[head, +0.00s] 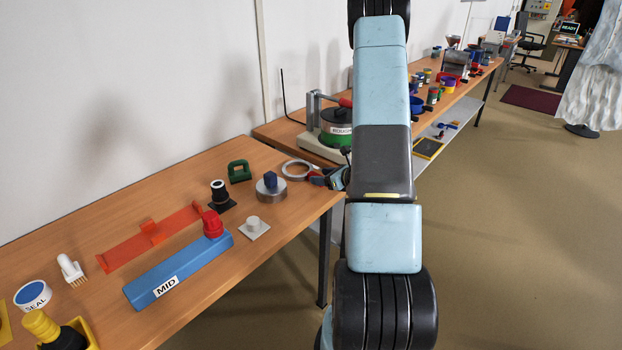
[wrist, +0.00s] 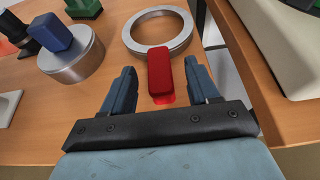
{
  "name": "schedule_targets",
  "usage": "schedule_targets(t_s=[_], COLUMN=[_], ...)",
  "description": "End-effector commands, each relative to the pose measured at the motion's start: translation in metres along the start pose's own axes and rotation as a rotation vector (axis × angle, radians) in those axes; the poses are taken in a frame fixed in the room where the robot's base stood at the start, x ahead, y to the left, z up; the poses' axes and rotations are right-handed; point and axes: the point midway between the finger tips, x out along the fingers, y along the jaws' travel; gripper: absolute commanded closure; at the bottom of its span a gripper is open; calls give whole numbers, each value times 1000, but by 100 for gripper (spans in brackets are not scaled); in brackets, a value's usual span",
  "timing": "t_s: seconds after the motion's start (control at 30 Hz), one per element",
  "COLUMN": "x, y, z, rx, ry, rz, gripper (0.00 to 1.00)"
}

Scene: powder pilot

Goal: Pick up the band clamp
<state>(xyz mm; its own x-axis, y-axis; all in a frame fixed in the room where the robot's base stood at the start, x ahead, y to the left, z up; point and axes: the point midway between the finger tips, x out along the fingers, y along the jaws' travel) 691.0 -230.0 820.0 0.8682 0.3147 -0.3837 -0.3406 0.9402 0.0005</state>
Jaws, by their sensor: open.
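The band clamp (wrist: 128,38) is a silver ring with a red handle (wrist: 159,72). It lies flat on the near table. In the head view its ring (head: 285,172) is near the table's far right corner. In the wrist view my gripper (wrist: 158,76) is open, with one blue finger on each side of the red handle and a visible gap to each. The ring lies beyond the fingertips. In the head view my gripper (head: 330,179) is at the handle end, partly hidden by my arm.
A metal cylinder with a blue knob (head: 271,186) stands left of the clamp, with a green block (head: 239,171) behind it. A green-and-white machine (head: 333,131) is on the adjoining table. A blue bar labelled MID (head: 180,268) lies nearer. The table edge is close to the gripper.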

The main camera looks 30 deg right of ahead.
Motion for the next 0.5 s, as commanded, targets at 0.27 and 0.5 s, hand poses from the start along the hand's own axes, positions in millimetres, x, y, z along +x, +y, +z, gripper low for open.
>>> schedule_targets(t_s=[0.27,0.5], x=[35,37], y=[1,1], z=[1,1], rx=[0,0], ry=[-1,-1], rz=[2,0], gripper=[40,40])
